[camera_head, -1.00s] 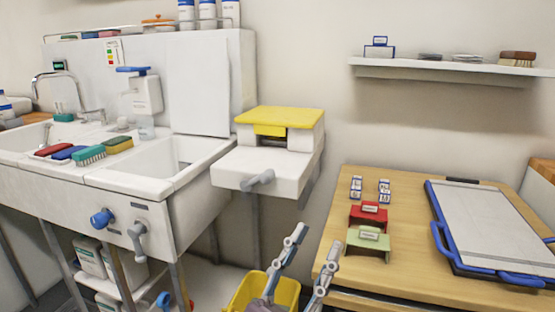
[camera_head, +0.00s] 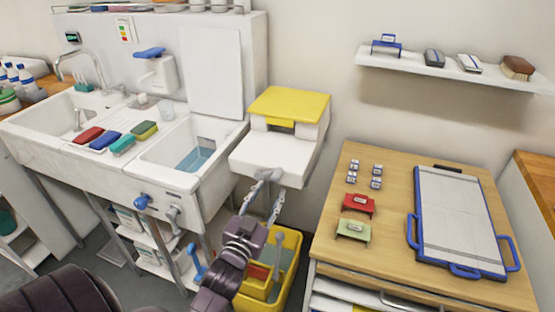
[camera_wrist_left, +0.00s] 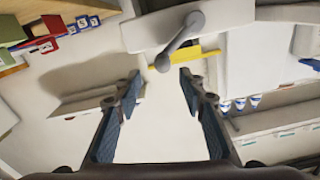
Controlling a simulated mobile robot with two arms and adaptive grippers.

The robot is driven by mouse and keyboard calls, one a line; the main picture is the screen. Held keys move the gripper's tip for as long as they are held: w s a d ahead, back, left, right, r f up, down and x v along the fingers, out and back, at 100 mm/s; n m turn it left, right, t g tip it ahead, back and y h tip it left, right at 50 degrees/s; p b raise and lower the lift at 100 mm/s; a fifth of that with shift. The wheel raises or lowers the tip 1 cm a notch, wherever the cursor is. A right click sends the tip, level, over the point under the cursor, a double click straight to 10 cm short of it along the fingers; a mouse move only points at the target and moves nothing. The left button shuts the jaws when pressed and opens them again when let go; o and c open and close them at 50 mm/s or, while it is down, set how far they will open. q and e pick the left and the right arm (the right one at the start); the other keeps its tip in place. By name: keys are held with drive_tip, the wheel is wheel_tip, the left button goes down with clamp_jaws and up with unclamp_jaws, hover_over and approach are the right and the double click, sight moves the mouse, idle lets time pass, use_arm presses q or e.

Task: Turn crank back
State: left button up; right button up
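The grey crank (camera_head: 267,174) is on the front of the white box with the yellow lid (camera_head: 290,104), between the sink and the wooden table. In the left wrist view the crank (camera_wrist_left: 181,41) slants from its hub down to a rounded handle end. My left gripper (camera_head: 261,204) is just below and in front of the crank. In the wrist view its fingers (camera_wrist_left: 160,80) are spread, with the handle end just beyond the gap between the tips. Nothing is held, and I see no clear contact. My right gripper is not in view.
A yellow bucket (camera_head: 292,242) stands on the floor below the box. The wooden table (camera_head: 395,220) at right carries a blue-edged board (camera_head: 455,215) and small blocks.

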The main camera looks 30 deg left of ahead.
sight(275, 181)
use_arm(q)
drive_tip(key=shift+a, duration=0.25)
drive_tip(key=shift+w+a, duration=0.1)
drive_tip(key=shift+w, duration=0.2)
drive_tip(key=p+x, duration=0.1)
drive_tip(key=x, duration=0.6)
drive_tip(key=shift+w+f, duration=0.1)
drive_tip(key=shift+f, duration=0.05)
drive_tip(key=c, duration=1)
clamp_jaws()
